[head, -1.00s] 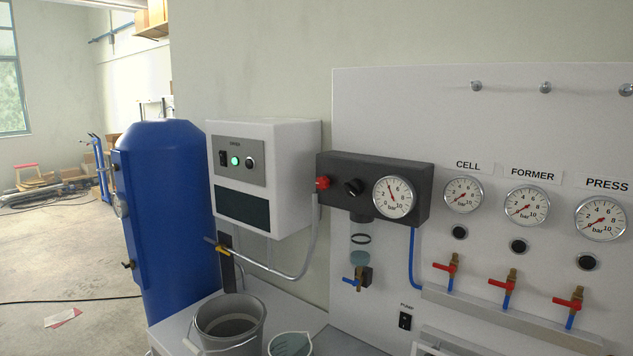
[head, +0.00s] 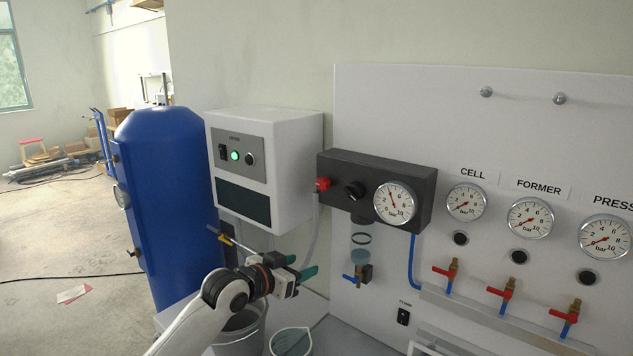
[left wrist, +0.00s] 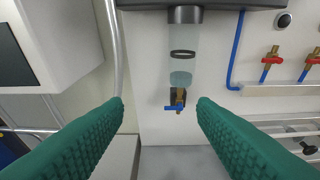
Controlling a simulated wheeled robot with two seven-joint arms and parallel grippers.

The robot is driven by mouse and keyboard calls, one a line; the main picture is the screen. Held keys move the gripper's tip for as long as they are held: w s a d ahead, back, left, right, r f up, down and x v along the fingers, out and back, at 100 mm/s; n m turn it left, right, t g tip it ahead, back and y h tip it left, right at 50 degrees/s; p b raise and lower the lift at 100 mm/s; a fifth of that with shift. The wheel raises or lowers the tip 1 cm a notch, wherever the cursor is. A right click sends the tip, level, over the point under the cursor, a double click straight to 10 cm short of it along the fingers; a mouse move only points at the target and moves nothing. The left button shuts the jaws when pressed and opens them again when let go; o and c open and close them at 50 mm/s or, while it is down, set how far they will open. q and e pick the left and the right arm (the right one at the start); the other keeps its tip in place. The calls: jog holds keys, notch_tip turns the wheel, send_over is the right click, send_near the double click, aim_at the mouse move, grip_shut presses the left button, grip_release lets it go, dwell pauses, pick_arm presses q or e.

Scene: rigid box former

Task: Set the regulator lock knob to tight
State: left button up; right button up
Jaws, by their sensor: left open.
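The dark regulator block (head: 410,170) is mounted on the white wall panel. A round black knob (head: 354,190) on its front looks like the regulator lock knob; its marking is too small to read. The regulator gauge (head: 395,203) is to the right of the knob. My left gripper (head: 299,266) is open and empty, below and left of the knob and apart from it. In the left wrist view its green fingers (left wrist: 160,103) are spread, with the filter bowl (left wrist: 182,75) beyond between them; the knob is not visible there. My right gripper is not in view.
A red valve part (head: 323,184) is on the block's left end. The white dryer box (head: 300,150) hangs to the left, with a grey pipe (head: 312,235) below. A blue drain tap (head: 352,279) is under the bowl. A bucket (head: 236,340) and jug (head: 290,342) stand below.

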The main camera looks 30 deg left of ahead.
aim_at(321, 185)
pick_arm(q)
jog(key=a+r+t, duration=0.3)
jog(key=a+r, duration=0.1)
jog(key=r, duration=1.1)
jog(key=w+p, duration=0.1)
jog(key=w, duration=0.3)
jog(key=w+d+p, duration=0.1)
jog(key=w+p, duration=0.1)
jog(key=w, duration=0.1)
jog(key=w+p, duration=0.2)
jog(key=w, duration=0.2)
jog(key=shift+w+d+f, duration=0.15)
jog(key=shift+w+f, duration=0.15)
jog(key=shift+w+f+p, duration=0.15)
jog(key=shift+w+p, duration=0.15)
jog(key=shift+w, duration=0.15)
